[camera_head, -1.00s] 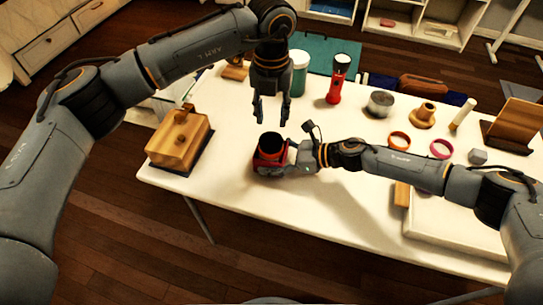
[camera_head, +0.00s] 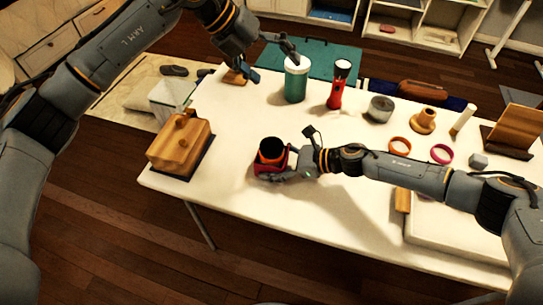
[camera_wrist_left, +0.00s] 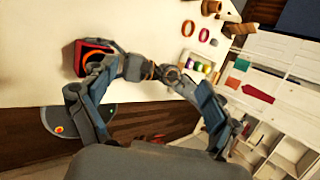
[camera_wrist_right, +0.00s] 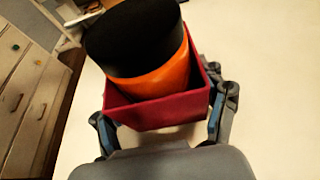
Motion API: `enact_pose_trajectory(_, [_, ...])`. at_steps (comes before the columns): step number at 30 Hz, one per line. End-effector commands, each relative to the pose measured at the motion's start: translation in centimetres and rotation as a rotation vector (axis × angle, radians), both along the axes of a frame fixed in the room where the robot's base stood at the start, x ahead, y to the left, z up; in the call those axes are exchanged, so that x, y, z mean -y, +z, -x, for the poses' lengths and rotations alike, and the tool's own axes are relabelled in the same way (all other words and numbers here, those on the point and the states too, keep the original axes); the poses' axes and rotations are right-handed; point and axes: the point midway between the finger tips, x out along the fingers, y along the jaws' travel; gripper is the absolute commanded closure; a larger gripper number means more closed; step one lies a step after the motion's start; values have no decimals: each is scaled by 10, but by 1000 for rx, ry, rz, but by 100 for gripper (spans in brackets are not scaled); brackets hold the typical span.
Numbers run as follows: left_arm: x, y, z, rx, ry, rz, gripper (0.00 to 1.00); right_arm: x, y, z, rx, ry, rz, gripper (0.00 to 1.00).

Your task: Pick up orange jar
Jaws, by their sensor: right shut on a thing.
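The orange jar (camera_head: 271,158) with a black lid stands inside a small red box (camera_head: 262,168) at the table's front left. In the right wrist view the jar (camera_wrist_right: 155,78) rises out of the red box (camera_wrist_right: 165,112), tilted in the picture. My right gripper (camera_head: 283,174) is shut on the red box, its fingers on either side. I cannot tell whether the box touches the table. My left gripper (camera_head: 272,62) is open and empty, higher up, behind and apart from the jar. Its fingers spread wide in the left wrist view.
A wooden box (camera_head: 180,148) with a knob is left of the jar. A green-white jar (camera_head: 296,80), a red flashlight (camera_head: 337,88) and a grey tin (camera_head: 381,108) stand behind. Orange and pink rings (camera_head: 441,154) lie right. The white table (camera_head: 235,190) is clear in front.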

Motion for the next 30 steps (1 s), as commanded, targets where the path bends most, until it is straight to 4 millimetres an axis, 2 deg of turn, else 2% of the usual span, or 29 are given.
enact_pose_trajectory(1, [12,-20,10,8,-58,43,12,-1,-1,1,-1,2,0,58])
enact_pose_trajectory(6, [42,-50,30,135,-207,221,12,0,-1,1,-1,2,0,58])
enact_pose_trajectory(10, [60,-69,48,271,-279,371,12,0,-1,1,-1,1,1,58])
enact_pose_trajectory(15, [72,-87,67,482,-295,532,12,0,-1,0,-1,1,1,58])
enact_pose_trajectory(19, [71,-97,78,658,-251,606,12,0,-1,1,-1,1,1,58])
enact_pose_trajectory(23, [61,-108,87,834,-173,625,12,0,-1,1,-1,1,1,58])
enact_pose_trajectory(30, [27,-137,109,1114,-1,504,12,0,-1,1,-1,1,1,58])
